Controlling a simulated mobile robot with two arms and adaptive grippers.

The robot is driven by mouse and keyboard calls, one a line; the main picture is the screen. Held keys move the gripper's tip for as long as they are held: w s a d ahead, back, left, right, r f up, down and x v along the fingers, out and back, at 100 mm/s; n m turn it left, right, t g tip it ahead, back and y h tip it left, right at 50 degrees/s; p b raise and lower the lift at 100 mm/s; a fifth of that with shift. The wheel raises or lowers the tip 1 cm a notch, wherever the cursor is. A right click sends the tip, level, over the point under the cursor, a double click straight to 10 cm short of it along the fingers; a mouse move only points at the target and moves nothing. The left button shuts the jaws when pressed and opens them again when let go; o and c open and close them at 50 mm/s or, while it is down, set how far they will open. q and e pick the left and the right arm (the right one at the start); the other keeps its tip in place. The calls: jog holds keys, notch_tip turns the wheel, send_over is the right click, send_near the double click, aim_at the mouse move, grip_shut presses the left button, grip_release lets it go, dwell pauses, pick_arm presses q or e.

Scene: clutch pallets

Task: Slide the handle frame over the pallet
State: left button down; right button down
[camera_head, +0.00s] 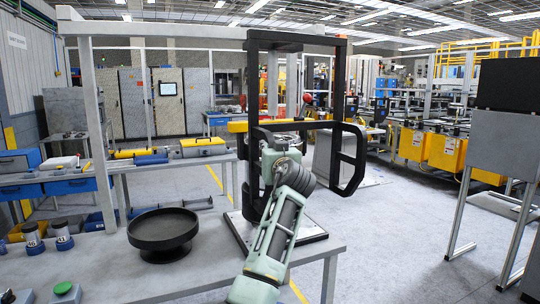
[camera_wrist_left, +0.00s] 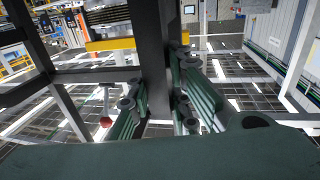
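A tall black handle frame (camera_head: 253,100) with upright posts and a top crosspiece stands at the right end of the near table. In the left wrist view, the left gripper's green fingers (camera_wrist_left: 158,105) close around a dark upright bar (camera_wrist_left: 153,45). My right gripper is out of view.
A round black dish (camera_head: 163,231) stands on the near table (camera_head: 110,270), left of the plate. Small weights (camera_head: 62,235) and a green-topped item (camera_head: 64,291) lie farther left. A grey panel stand (camera_head: 500,145) is at the right. Floor between is clear.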

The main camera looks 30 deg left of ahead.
pick_arm(q)
jog(key=c, duration=1.9)
grip_release()
jog(key=shift+d+r, duration=0.15)
jog(key=shift+r, duration=0.3)
jog(key=shift+c, duration=0.2)
jog(key=o, duration=0.3)
jog(key=shift+w+d, duration=0.1)
jog(key=shift+w, duration=0.15)
jog(key=shift+s+f, duration=0.1)
jog(key=shift+s, duration=0.05)
jog(key=shift+s+d+f, duration=0.1)
jog(key=shift+s+d, duration=0.05)
jog(key=shift+s, duration=0.1)
jog(key=v, duration=1.1)
jog(key=shift+s+d, duration=0.1)
jog(key=shift+d, duration=0.05)
